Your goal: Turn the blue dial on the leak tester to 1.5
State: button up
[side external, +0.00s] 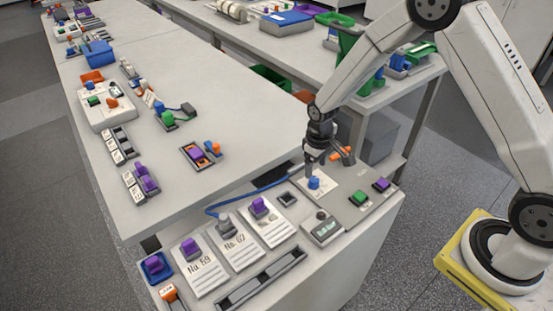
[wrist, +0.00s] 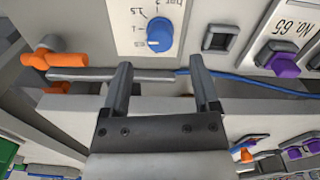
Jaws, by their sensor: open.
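The blue dial (side external: 314,183) sits on a white scale plate on the leak tester's panel (side external: 340,205). In the wrist view the dial (wrist: 160,36) is near the top, with printed scale marks to its left, seen upside down, and a small pale mark at its lower left edge. I cannot read its setting with certainty. My gripper (side external: 314,160) is just above the dial in the side view, pointing down.
An orange-handled fitting (wrist: 55,68) is close beside the gripper. Green (side external: 359,198) and purple (side external: 382,184) knobs and a small display (side external: 325,230) share the panel. A blue cable (side external: 245,197) runs left. Labelled plates with purple knobs (side external: 192,248) stand at the left.

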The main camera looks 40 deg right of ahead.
aim_at(314, 179)
jog(key=shift+f, duration=2.85)
grip_shut()
